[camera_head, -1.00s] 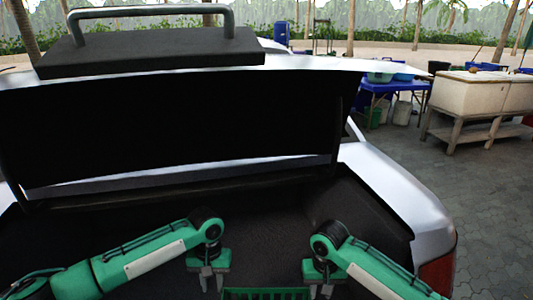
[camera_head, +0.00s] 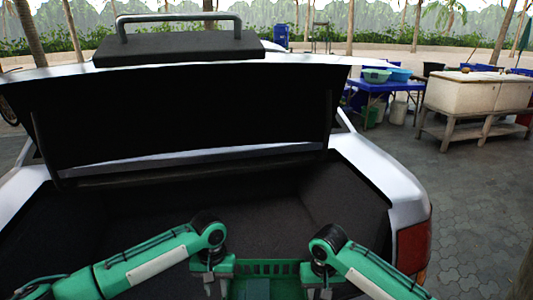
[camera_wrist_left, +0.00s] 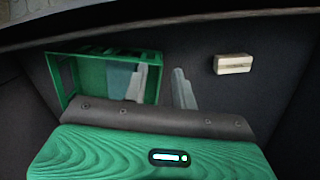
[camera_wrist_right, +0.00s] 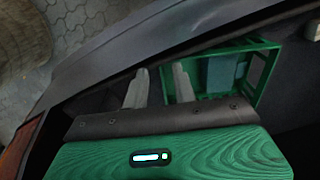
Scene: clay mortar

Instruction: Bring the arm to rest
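My left gripper (camera_head: 216,288) and right gripper (camera_head: 318,291) hang at the left and right of a green crate (camera_head: 265,268) in the head view. In the left wrist view the left gripper's two pale fingers (camera_wrist_left: 161,88) stand apart, one overlapping the crate (camera_wrist_left: 75,84) and one beyond its right edge. In the right wrist view the right gripper's fingers (camera_wrist_right: 160,86) also stand apart, on either side of the crate's left edge (camera_wrist_right: 250,72). Both grippers look empty. Whether they touch the crate cannot be told.
The grippers are over the open dark trunk (camera_head: 170,210) of a white car, with its lid (camera_head: 200,110) raised behind. A pale block (camera_wrist_left: 233,64) lies in the trunk. A blue table (camera_head: 380,86) and a white chest (camera_head: 475,95) stand on paving at the right.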

